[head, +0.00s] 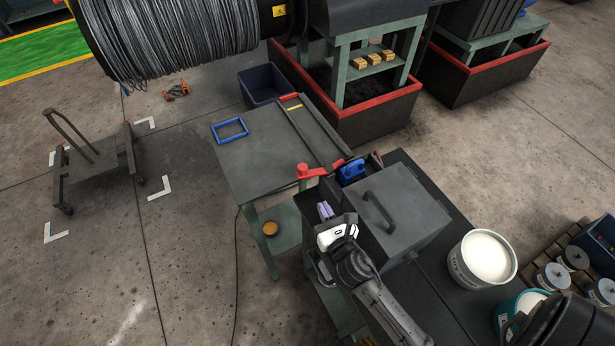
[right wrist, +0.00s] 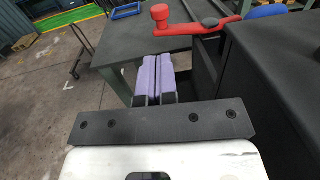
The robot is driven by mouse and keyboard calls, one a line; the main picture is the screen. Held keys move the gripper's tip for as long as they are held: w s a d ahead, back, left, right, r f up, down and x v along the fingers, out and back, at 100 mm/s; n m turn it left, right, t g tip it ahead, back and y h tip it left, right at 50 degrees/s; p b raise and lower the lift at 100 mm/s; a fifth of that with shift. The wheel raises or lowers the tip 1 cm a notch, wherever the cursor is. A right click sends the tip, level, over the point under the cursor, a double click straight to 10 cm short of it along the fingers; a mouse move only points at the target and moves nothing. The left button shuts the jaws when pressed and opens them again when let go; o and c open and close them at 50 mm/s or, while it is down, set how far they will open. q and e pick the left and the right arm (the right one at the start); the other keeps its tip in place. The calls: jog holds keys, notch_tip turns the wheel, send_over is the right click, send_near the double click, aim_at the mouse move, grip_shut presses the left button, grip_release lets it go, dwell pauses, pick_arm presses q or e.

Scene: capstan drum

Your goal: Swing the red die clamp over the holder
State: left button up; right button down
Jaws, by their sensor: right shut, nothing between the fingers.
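The red die clamp (head: 312,172) is a bar with a round knob at its left end, by the right front edge of the grey table. In the right wrist view the clamp (right wrist: 197,28) is at the top, knob to the left. Its right end lies near a blue part (head: 350,172), which also shows in the wrist view (right wrist: 265,12); I cannot tell if this is the holder. My right gripper (head: 325,211) is shut and empty, below the clamp and apart from it. Its purple fingers (right wrist: 153,78) touch each other. My left gripper is not in view.
A dark box with a handle (head: 403,218) stands right of my right gripper on a dark bench. The table (head: 260,165) carries a blue frame (head: 230,130) and a long dark bar.

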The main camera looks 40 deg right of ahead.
aim_at(305, 171)
jog(key=p+x, duration=0.1)
jog(key=x, duration=0.8)
jog(key=shift+w+d, duration=0.1)
jog(key=shift+w, duration=0.25)
jog(key=shift+w+d, duration=0.15)
jog(key=shift+w, duration=0.35)
